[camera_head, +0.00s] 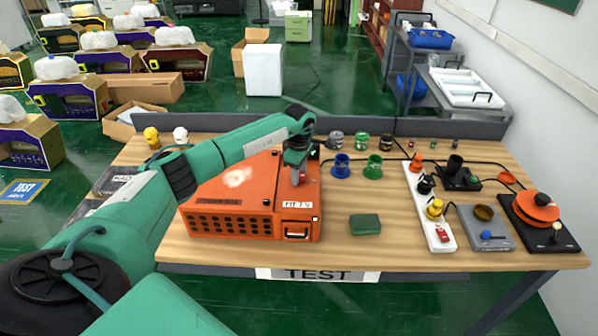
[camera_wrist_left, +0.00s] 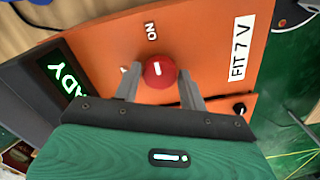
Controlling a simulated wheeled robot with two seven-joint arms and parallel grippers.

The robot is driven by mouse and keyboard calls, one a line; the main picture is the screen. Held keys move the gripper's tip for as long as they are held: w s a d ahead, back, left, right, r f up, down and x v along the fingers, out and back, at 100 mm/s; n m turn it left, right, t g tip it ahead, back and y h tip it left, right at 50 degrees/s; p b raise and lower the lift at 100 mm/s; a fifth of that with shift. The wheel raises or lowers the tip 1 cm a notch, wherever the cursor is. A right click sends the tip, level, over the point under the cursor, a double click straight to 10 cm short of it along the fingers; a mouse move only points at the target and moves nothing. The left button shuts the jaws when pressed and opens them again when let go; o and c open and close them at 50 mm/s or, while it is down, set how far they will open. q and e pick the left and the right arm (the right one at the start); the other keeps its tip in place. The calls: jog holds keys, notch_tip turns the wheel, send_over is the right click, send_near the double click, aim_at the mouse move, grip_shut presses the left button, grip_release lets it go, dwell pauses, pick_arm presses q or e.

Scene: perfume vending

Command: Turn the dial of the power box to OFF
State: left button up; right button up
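The power box (camera_head: 225,195) is a large orange case at the left of the table, with a "FIT 7 V" label. In the left wrist view its orange panel (camera_wrist_left: 215,28) carries a round red dial (camera_wrist_left: 159,72) with a white mark pointing roughly toward the printed "ON". My left gripper (camera_head: 297,180) is over the box's right part. Its two fingers (camera_wrist_left: 158,80) are apart, one on each side of the dial; whether they touch it is unclear. The "OFF" label is not readable. My right gripper is not in view.
A lit green display (camera_wrist_left: 68,80) and a black knob (camera_wrist_left: 240,108) sit beside the dial. Right of the box are a green block (camera_head: 364,225), blue (camera_head: 341,167) and green (camera_head: 374,167) cups, and a white power strip (camera_head: 430,215). The front middle table is mostly clear.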

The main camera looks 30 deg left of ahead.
pick_arm(q)
jog(key=c, duration=0.5)
jog(key=n+b, duration=0.2)
jog(key=n, duration=0.1)
jog(key=shift+f+b, duration=0.15)
jog(key=shift+b, duration=0.25)
jog(key=n+b, duration=0.2)
jog(key=n, duration=0.3)
jog(key=n+b, duration=0.2)
jog(key=n, duration=0.3)
jog(key=shift+r, duration=0.2)
jog(key=shift+n+b, duration=0.4)
jog(key=shift+n, duration=2)
jog(key=shift+w, duration=0.1)
